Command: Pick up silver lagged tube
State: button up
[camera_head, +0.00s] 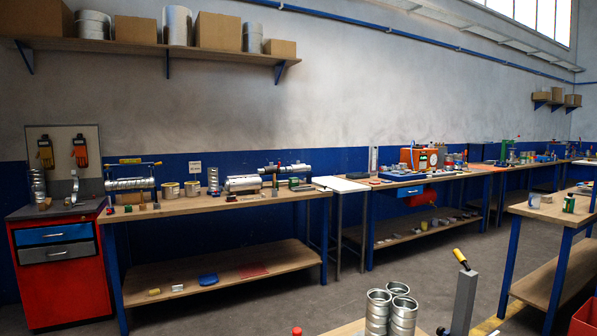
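Several silver tubes are in view, and I cannot tell which one is lagged. On the long wooden bench (215,203), a ribbed silver tube (130,184) lies at the left end under a bar with a yellow part. A thicker silver tube (243,183) lies near the bench's right part. Another silver tube (290,163) lies behind it, raised to the right. A small ribbed silver tube (213,180) stands upright between them. Several silver cylinders (378,308) stand close by at the bottom of the view. My gripper is not in view.
A red cabinet (62,270) stands left of the bench. Two tins (171,190) stand on the bench. A white-topped stand (341,185) joins it to a farther bench. A grey post (463,300) with a yellow handle and a table (560,212) are at right. Floor between is clear.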

aim_at(298, 167)
jog(key=i+l+z, duration=0.35)
jog(key=l+z, duration=0.15)
jog(key=l, duration=0.2)
jog(key=i+l+z, duration=1.15)
jog(key=i+z, duration=0.35)
jog(key=i+u, duration=0.25)
jog(key=i, duration=0.25)
jog(key=i+l+u, duration=0.1)
jog(key=i+u, duration=0.15)
jog(key=i, duration=0.2)
jog(key=i+l+u, duration=0.25)
jog(key=i, duration=0.25)
jog(key=i+j+u, duration=0.25)
jog(key=u, duration=0.2)
jog(key=i+j+u, duration=0.1)
jog(key=i+u, duration=0.8)
jog(key=i+l+u, duration=0.15)
jog(key=u, duration=0.35)
jog(key=i+u, duration=0.15)
jog(key=i, duration=1.85)
